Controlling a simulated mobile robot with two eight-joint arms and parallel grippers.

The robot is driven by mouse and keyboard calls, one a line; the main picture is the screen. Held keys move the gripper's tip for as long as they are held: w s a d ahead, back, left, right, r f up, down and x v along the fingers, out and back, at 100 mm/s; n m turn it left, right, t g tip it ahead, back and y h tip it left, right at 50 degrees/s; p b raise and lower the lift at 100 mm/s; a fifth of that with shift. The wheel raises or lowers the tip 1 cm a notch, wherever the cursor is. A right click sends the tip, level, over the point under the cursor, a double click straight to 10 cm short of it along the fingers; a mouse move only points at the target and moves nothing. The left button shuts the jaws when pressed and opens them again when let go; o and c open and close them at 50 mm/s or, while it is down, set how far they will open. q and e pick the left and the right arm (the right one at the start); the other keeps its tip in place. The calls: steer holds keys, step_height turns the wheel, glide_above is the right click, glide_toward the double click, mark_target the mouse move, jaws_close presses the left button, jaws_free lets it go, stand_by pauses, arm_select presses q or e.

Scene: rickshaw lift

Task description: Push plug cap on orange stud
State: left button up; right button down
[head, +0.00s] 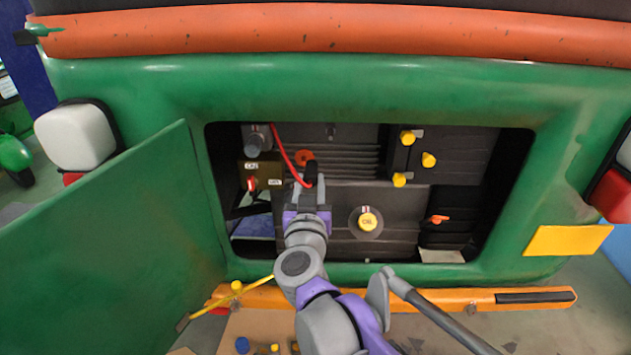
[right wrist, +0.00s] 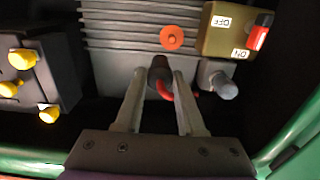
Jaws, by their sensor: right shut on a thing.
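The orange stud (head: 303,157) is a round orange disc with a small raised centre on the dark ribbed engine block. It also shows in the right wrist view (right wrist: 172,38), uncovered. The plug cap (head: 311,172) is black, with a red cable curving from it. My right gripper (head: 309,186) is shut on the plug cap, which shows between the fingertips in the right wrist view (right wrist: 160,72). The cap appears just below the stud in the head view, with a visible gap in the wrist view. My left gripper is not in view.
A switch box (head: 260,174) with ON and OFF labels stands left of the stud, near a grey cylinder (head: 254,141). Several yellow caps (head: 428,160) sit at right. The green opening's rim surrounds my arm, and an open green door (head: 120,245) stands at left.

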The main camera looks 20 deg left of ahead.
steer(key=shift+s+a+f+b, duration=0.35)
steer(key=shift+a+f+b, duration=0.1)
steer(key=shift+f, duration=0.25)
steer(key=shift+s+a+f+b, duration=0.3)
steer(key=shift+a+f+b, duration=0.15)
steer(key=shift+f, duration=0.2)
steer(key=x, duration=0.7)
stand_by(4.6)
steer(key=shift+w, duration=0.1)
steer(key=shift+c, duration=2.2)
jaws_free()
steer(key=shift+c, duration=0.6)
